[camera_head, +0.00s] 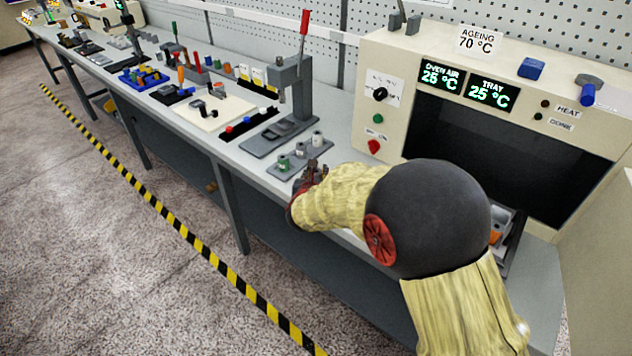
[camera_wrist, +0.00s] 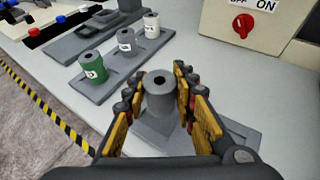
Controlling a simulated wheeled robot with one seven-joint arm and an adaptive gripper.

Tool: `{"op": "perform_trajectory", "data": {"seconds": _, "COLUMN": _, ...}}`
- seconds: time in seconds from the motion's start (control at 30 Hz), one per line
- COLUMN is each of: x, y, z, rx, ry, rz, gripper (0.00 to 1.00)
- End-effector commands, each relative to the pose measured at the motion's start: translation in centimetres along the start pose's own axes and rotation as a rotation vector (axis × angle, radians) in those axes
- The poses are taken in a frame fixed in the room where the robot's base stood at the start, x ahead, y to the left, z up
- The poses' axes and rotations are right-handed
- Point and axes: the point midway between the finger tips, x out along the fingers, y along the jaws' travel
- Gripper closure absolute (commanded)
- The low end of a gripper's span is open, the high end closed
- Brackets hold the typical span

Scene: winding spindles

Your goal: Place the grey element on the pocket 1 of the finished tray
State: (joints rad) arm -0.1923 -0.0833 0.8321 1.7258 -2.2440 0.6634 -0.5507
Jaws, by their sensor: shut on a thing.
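My gripper (camera_wrist: 160,95) is shut on a grey element (camera_wrist: 160,82), a cylinder with a dark hole in its top, held upright between the yellow finger pads. Its lower part widens into a grey block-like shape; whether that is part of it or something beneath cannot be told. In the head view my gripper (camera_head: 312,176) is at the bench's front edge, and the held element is hard to make out. Just beyond is a grey tray (camera_wrist: 109,84) bearing a green (camera_wrist: 92,66), a grey (camera_wrist: 127,41) and a white cylinder (camera_wrist: 151,24). No pocket numbers are readable.
A grey plate (camera_wrist: 243,134) lies below and right of my gripper. A press with a red-tipped lever (camera_head: 293,85) stands behind the cylinders. The ageing oven (camera_head: 395,60) is to the right. Other fixtures crowd the bench to the left.

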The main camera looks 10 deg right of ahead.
Motion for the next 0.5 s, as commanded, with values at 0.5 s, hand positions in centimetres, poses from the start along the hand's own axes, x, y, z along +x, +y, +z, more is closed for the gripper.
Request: {"op": "perform_trajectory", "data": {"seconds": 0.5, "x": 0.81, "y": 0.00, "z": -2.15, "rx": -0.001, "ry": 0.001, "rz": 0.001, "gripper": 0.99}}
